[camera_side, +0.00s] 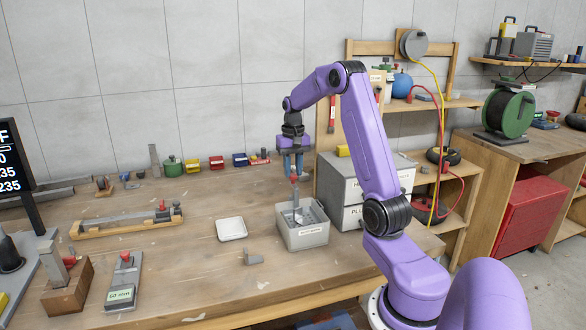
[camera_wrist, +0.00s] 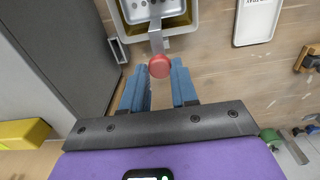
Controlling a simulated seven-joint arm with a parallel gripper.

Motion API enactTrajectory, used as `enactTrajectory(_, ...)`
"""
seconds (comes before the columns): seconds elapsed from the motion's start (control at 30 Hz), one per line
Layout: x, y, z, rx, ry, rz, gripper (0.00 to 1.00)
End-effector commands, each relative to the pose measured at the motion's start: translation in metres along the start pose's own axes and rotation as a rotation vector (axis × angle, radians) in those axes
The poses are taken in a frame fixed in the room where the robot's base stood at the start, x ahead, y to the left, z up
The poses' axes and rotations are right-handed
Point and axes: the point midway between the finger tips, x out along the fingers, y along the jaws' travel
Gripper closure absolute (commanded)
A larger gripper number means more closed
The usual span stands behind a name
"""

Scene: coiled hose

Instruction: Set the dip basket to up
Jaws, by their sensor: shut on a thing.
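The dip basket is a metal basket (camera_wrist: 146,8) on a thin upright strip with a red knob (camera_side: 294,180) on top. It is within the walls of a light grey tank (camera_side: 306,238) on the bench, and how high it sits is hard to tell. My gripper (camera_side: 293,172) is above the tank, pointing down, its blue fingers shut on the red knob. In the wrist view the knob (camera_wrist: 159,67) shows between the fingertips, with the strip running from it to the basket. The basket's underside is hidden.
A grey drawer cabinet (camera_side: 350,189) stands close on the right. Several small coloured items line the bench's back. The front left-middle bench is fairly clear.

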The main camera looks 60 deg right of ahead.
Motion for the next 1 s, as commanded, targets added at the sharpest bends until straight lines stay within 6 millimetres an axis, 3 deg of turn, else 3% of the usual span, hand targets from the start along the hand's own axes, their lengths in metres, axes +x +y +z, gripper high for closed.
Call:
enactTrajectory(0.47, -0.011, 0.000, 0.000, 0.000, -0.001, 0.000, 1.00)
enactTrajectory(0.5, -0.011, 0.000, 0.000, 0.000, -0.001, 0.000, 0.69)
enactTrajectory(0.57, -0.011, 0.000, 0.000, 0.000, 0.000, 0.000, 0.49)
enactTrajectory(1.0, -0.019, 0.000, -0.001, 0.000, 0.003, 0.000, 0.46)
